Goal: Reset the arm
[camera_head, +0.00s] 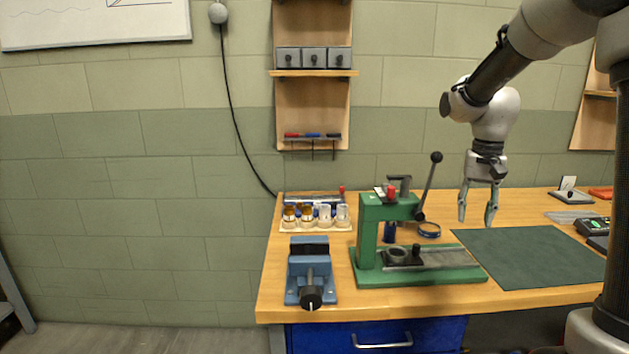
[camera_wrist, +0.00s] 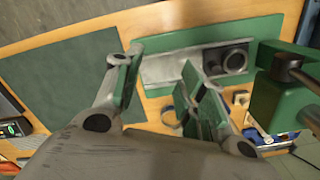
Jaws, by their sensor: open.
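My gripper (camera_head: 477,206) hangs from my arm above the wooden bench (camera_head: 268,297), pointing down. Its two fingers are apart and nothing is between them. It is over the back part of the bench, right of the green press (camera_head: 367,238) and near the back edge of the dark green mat (camera_head: 530,255). In the wrist view my gripper (camera_wrist: 160,78) also shows with its fingers spread. The mat (camera_wrist: 60,85) lies to the left there and the green press (camera_wrist: 278,100) to the right.
The press lever (camera_head: 431,180) stands up left of my gripper. A blue vise (camera_head: 311,272) sits at the front left, with a rack of small jars (camera_head: 315,215) behind it. A black device (camera_head: 592,228) lies at the right. The mat is bare.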

